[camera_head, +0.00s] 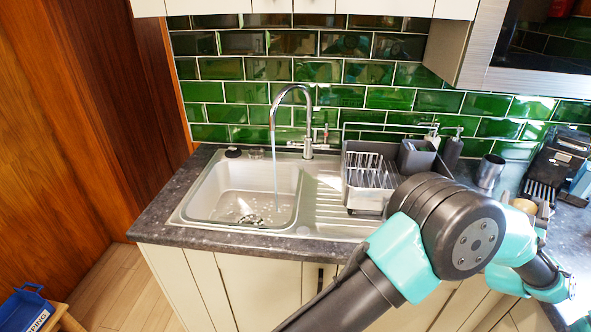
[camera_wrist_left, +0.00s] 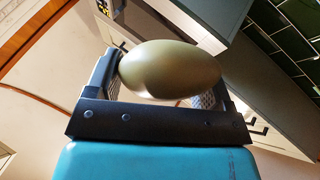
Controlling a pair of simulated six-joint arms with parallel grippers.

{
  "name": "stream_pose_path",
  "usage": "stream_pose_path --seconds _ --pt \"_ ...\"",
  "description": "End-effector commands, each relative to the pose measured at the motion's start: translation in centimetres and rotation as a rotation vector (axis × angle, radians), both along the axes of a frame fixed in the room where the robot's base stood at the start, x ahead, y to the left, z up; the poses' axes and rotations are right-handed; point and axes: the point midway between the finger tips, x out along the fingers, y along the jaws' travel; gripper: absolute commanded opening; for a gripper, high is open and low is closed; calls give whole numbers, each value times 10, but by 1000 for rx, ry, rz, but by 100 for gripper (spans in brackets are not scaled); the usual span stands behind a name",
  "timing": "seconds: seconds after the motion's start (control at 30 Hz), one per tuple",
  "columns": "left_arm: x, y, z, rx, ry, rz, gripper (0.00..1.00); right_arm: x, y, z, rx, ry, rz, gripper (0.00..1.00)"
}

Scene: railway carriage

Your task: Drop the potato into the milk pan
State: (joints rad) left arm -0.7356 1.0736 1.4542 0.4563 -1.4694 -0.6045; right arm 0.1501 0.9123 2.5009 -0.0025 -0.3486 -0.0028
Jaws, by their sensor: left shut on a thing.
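The potato (camera_wrist_left: 170,68), a smooth olive-brown oval, is in the left wrist view. My left gripper (camera_wrist_left: 164,84) is shut on it, with one finger at each side. In the head view my left arm crosses the lower right and reaches to the right edge. The gripper's fingers and the potato cannot be made out there. I cannot make out a milk pan in either view; the arm covers part of the right worktop. My right gripper is in neither view.
A sink (camera_head: 245,193) with running water from a tap (camera_head: 308,135) is at the left. A dish rack (camera_head: 368,180), a metal cup (camera_head: 489,171) and a beige round thing (camera_head: 523,206) stand on the dark worktop (camera_head: 190,232). A wall cabinet (camera_head: 458,45) overhangs at upper right.

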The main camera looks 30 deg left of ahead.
Motion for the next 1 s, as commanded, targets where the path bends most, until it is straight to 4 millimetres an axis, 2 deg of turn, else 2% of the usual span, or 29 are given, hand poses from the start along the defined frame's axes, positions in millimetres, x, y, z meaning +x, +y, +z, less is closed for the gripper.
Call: stream_pose_path --seconds 0.2,0.4,0.77,0.8,1.0 --pt "0 0 -24 1 1 -1 50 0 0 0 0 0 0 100" --pt "0 1 -39 0 0 -1 50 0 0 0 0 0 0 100" --pt "0 1 -42 -1 -1 0 50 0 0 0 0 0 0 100" --pt "0 1 -42 -1 -1 0 78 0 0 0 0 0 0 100" --pt "0 1 -42 -1 -1 0 97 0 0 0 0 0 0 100"
